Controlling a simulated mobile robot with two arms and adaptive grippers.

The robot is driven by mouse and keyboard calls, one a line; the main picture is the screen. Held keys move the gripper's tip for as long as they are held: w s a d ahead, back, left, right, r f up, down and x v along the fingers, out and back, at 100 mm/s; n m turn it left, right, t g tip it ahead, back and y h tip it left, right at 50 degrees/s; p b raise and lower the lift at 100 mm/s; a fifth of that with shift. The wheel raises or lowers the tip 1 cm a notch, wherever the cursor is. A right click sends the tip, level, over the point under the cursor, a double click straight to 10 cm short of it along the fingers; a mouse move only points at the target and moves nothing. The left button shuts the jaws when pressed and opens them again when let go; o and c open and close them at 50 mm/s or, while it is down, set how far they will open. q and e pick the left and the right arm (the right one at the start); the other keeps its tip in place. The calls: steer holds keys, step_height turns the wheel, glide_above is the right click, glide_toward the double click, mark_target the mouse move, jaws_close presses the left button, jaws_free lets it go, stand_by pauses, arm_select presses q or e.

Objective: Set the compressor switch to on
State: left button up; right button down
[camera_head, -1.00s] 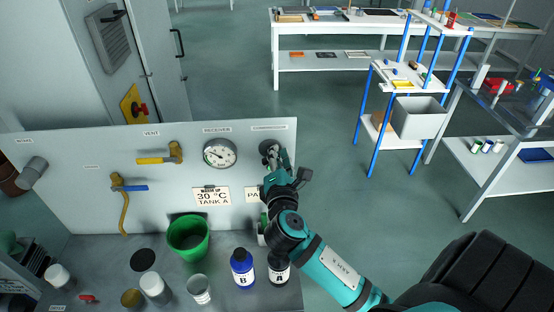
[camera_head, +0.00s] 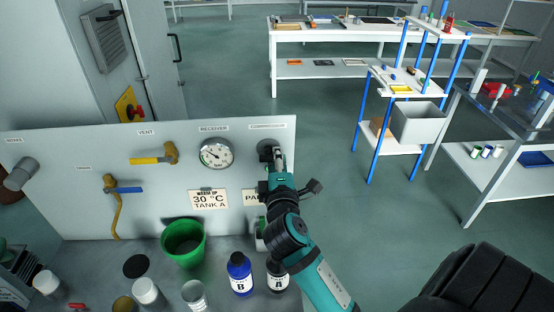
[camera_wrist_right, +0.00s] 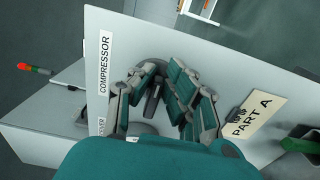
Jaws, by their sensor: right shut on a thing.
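The compressor switch (camera_head: 266,148) is a dark round knob on the grey panel (camera_head: 60,150), under the COMPRESSOR label at the panel's upper right. My right gripper (camera_head: 278,158) is at the switch, its fingers shut on it and partly hiding it. In the right wrist view the dark switch handle (camera_wrist_right: 152,98) shows between the fingers, beside the COMPRESSOR label (camera_wrist_right: 106,65). I cannot tell which setting the switch points to. My left gripper is out of view.
Left of the switch are the receiver gauge (camera_head: 216,154) and two valves with yellow and blue handles. Below stand a green bucket (camera_head: 184,243), bottle B (camera_head: 240,274) and bottle A (camera_head: 278,278).

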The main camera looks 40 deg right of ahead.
steer(key=shift+r, duration=0.4)
steer(key=c, duration=1.4)
jaws_free()
steer(key=shift+o, duration=0.2)
steer(key=shift+f, duration=0.2)
steer(key=v, duration=1.2)
steer(key=shift+s+f, duration=0.1)
